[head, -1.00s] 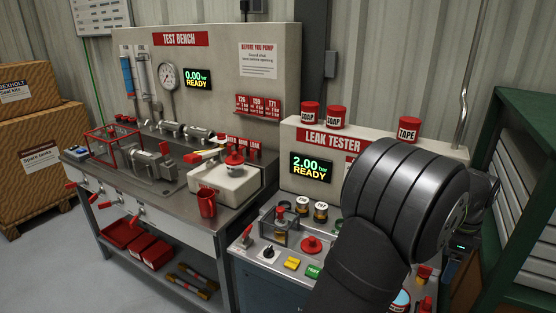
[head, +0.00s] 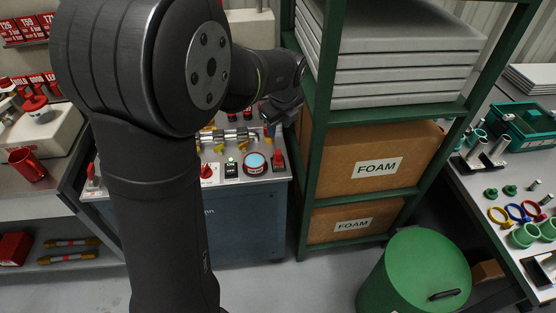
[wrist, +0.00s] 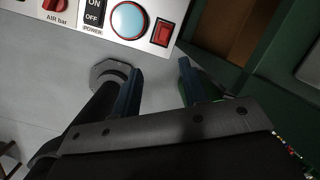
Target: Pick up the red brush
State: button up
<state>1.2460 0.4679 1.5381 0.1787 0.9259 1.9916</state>
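I cannot make out a red brush in either current view. My gripper (wrist: 160,78) is open in the wrist view, its two blue-grey fingers apart with nothing between them. It is over grey floor, beside the front edge of the leak tester's control panel (wrist: 93,32). In the head view my gripper (head: 277,118) is small, dark and partly hidden behind my wrist, near the panel's right end. My arm covers much of the head view's left half.
A green rack (head: 318,110) with foam boxes (head: 372,165) stands right of the leak tester. A green lidded bin (head: 420,270) is on the floor. A bench (head: 500,185) with rings and green parts is at far right. A red cup (head: 27,165) stands left.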

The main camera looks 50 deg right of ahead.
jog(key=s+a+m+h, duration=0.1)
jog(key=s+a+m, duration=0.1)
jog(key=m, duration=0.4)
send_near(279, 153)
jog(key=shift+m+t, duration=0.4)
jog(key=x, duration=0.6)
jog(key=shift+s+a+f, duration=0.3)
jog(key=shift+d+x, duration=0.15)
jog(key=shift+x, duration=1.25)
jog(key=shift+d+x, duration=0.15)
jog(key=shift+x, duration=1.25)
jog(key=shift+r, duration=0.1)
jog(key=c, duration=0.7)
jog(key=shift+c, duration=0.2)
notch_tip(279, 153, up, 10)
jog(key=shift+r, duration=0.1)
